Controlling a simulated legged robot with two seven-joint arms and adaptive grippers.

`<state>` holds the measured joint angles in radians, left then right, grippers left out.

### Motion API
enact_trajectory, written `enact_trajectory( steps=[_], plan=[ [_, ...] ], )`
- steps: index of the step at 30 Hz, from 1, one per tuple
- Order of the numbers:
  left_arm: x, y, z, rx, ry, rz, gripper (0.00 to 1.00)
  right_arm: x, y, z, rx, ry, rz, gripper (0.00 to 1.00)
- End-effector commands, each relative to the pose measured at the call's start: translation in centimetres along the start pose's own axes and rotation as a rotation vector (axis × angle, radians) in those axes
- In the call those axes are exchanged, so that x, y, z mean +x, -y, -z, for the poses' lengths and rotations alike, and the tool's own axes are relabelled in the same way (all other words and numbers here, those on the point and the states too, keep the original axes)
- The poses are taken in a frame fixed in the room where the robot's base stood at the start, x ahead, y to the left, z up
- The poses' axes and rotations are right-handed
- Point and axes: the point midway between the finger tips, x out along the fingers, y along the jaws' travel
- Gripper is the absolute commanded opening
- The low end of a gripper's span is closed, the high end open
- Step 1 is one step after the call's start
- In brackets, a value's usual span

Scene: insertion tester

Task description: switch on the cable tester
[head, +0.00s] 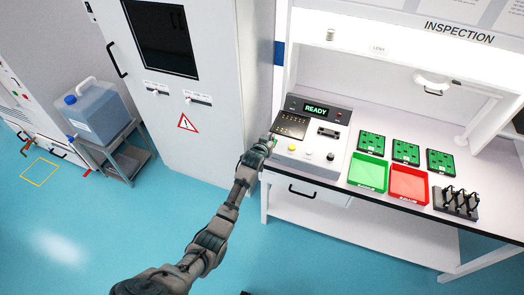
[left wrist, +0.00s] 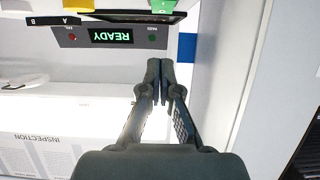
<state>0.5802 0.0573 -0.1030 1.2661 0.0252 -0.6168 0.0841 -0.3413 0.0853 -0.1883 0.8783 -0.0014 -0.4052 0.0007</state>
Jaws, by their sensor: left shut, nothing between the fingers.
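The cable tester (head: 318,136) is a grey console at the left end of the workbench. Its screen (head: 317,110) is lit and reads READY in green; in the left wrist view the screen (left wrist: 111,36) appears upside down. A yellow button (head: 292,147), a white button (head: 308,153) and a dark knob (head: 330,156) sit along its front. My left gripper (head: 270,138) is shut and empty at the console's left front edge, partly covering that corner. In the left wrist view its fingertips (left wrist: 160,66) are together, near the console's edge. I cannot tell whether they touch it. My right gripper is not in view.
Green boards (head: 405,152), a green tray (head: 367,171), a red tray (head: 409,184) and a black rack (head: 456,203) stand right of the tester. A tall cabinet (head: 190,60) is left of the bench. A cart with a blue jug (head: 98,108) stands further left.

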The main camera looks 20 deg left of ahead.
Motion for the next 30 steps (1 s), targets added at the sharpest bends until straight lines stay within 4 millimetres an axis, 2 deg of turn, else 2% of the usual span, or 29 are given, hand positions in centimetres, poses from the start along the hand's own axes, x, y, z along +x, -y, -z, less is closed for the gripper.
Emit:
enact_trajectory(
  steps=[1,6,12,15,21,30],
  plan=[
    [-0.3,0.1,0.9,0.0,-0.001,0.0,0.0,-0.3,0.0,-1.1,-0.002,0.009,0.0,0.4],
    [-4.1,0.1,-0.7,0.0,0.001,0.0,0.0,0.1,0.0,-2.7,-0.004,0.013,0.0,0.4],
    [-7.8,0.0,-1.6,0.0,0.001,0.0,0.0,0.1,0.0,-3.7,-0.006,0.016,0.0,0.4],
    [-8.9,0.0,-1.9,0.0,0.001,0.0,0.0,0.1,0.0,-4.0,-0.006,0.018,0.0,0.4],
    [-9.7,0.1,-2.1,0.0,0.001,0.0,0.0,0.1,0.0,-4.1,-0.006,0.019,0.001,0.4],
    [-9.7,0.0,-2.1,0.0,0.001,0.0,0.0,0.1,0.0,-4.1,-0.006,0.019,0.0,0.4]
  ],
)
